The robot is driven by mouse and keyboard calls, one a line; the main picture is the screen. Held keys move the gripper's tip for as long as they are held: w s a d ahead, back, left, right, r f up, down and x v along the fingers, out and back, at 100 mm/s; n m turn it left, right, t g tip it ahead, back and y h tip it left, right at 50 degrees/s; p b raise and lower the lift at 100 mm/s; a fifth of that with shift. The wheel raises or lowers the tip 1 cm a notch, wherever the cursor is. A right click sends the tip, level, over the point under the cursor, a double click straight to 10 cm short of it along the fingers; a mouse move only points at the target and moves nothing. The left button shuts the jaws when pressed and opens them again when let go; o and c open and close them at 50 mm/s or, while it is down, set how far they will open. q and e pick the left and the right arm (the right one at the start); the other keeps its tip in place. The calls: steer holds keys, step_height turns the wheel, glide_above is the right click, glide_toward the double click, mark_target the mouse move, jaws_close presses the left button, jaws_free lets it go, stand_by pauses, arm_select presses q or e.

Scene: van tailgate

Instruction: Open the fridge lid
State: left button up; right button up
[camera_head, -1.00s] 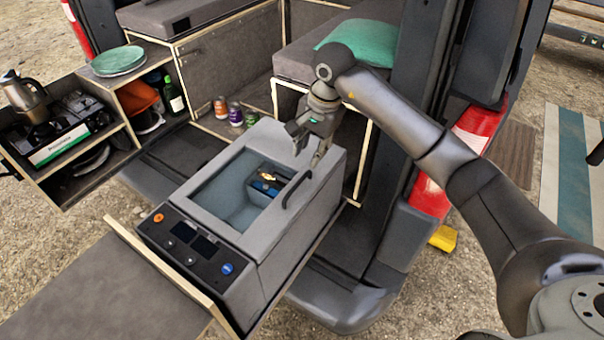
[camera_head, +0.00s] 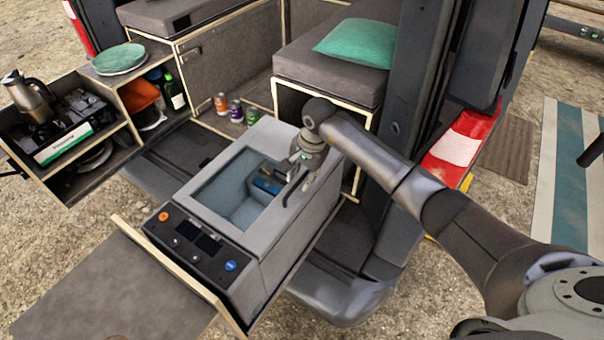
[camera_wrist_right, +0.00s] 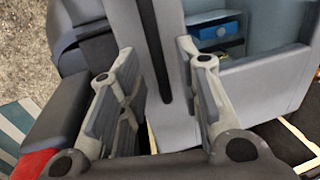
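The fridge (camera_head: 285,262) is a grey box with a control panel (camera_head: 200,240) of knobs and dark displays at its front. Its lid (camera_head: 268,135) looks down, a grey frame around a pale see-through window with a few items visible inside. A dark bar handle (camera_head: 287,196) runs along the lid's right side. My right gripper (camera_head: 296,183) is low over that handle. In the right wrist view the gripper (camera_wrist_right: 153,70) is open, its two fingers apart with the dark handle (camera_wrist_right: 153,45) between them. Whether a finger touches it I cannot tell. My left gripper is out of view.
A kitchen drawer (camera_head: 75,180) with a stove and kettle stands at the left. Several cans (camera_head: 236,110) stand behind the fridge. A bench with a green cushion (camera_head: 358,42) and the van's rear pillar (camera_head: 405,100) are close to my right arm.

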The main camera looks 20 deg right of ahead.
jaws_close()
steer(key=shift+r, duration=0.1)
